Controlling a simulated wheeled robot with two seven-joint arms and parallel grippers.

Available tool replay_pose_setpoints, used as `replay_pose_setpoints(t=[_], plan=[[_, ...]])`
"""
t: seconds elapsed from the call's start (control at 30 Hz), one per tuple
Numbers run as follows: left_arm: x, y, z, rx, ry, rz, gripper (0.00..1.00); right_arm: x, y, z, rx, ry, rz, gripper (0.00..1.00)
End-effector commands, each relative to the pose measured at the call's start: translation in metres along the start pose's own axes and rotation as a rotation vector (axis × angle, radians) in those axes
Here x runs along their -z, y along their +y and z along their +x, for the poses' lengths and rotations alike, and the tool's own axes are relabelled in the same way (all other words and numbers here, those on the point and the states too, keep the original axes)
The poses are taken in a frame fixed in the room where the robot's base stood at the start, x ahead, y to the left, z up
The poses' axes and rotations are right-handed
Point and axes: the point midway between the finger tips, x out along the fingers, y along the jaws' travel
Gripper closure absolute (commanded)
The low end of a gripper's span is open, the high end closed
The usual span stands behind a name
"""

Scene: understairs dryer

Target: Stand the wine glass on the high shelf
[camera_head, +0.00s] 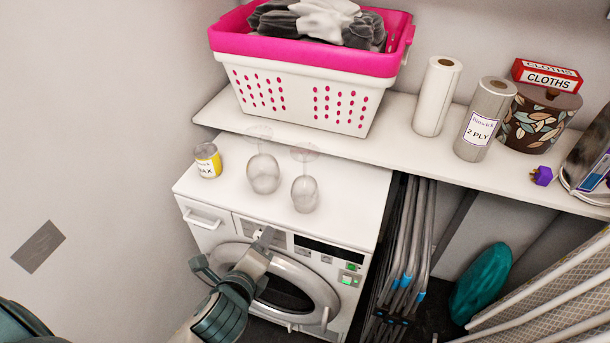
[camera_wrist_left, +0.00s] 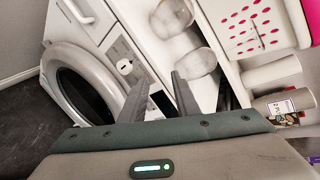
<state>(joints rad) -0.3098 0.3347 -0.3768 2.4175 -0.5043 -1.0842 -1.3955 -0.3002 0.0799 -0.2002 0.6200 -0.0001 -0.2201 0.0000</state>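Two clear wine glasses stand upside down, bowls down and feet up, on the white dryer top (camera_head: 345,190). The left glass (camera_head: 263,174) is a little farther back than the right glass (camera_head: 304,193). Both also show in the left wrist view, one bowl (camera_wrist_left: 195,64) beyond the fingertips and the other (camera_wrist_left: 170,16) at the top edge. The white shelf (camera_head: 395,135) runs above and behind the dryer. My left gripper (camera_head: 232,251) is open and empty in front of the dryer's door and control panel, apart from the glasses. My right gripper is not in view.
On the shelf stand a pink-and-white laundry basket (camera_head: 300,90), paper rolls (camera_head: 437,95) and a patterned pot (camera_head: 540,120). A wax tin (camera_head: 208,160) is at the dryer's left. A folded airer (camera_head: 405,250) stands right of the dryer. Shelf room shows between basket and rolls.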

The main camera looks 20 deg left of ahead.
Motion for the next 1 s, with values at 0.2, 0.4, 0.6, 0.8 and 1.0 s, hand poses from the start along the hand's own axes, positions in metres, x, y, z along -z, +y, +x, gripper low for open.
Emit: replay_pose_setpoints(t=[0.2, 0.4, 0.6, 0.8, 1.0], plan=[[-0.017, -0.073, -0.003, 0.226, -0.129, 0.557, 0.71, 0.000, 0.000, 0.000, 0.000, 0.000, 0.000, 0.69], [-0.021, -0.115, -0.011, 0.344, -0.260, 0.926, 0.71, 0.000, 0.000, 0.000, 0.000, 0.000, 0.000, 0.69], [-0.021, -0.128, -0.015, 0.379, -0.313, 1.055, 0.71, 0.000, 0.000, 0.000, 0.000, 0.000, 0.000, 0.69], [-0.021, -0.129, -0.015, 0.378, -0.314, 1.058, 0.71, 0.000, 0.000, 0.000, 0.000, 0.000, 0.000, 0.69], [-0.021, -0.130, -0.013, 0.377, -0.315, 1.057, 0.71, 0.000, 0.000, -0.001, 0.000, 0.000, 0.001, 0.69]])
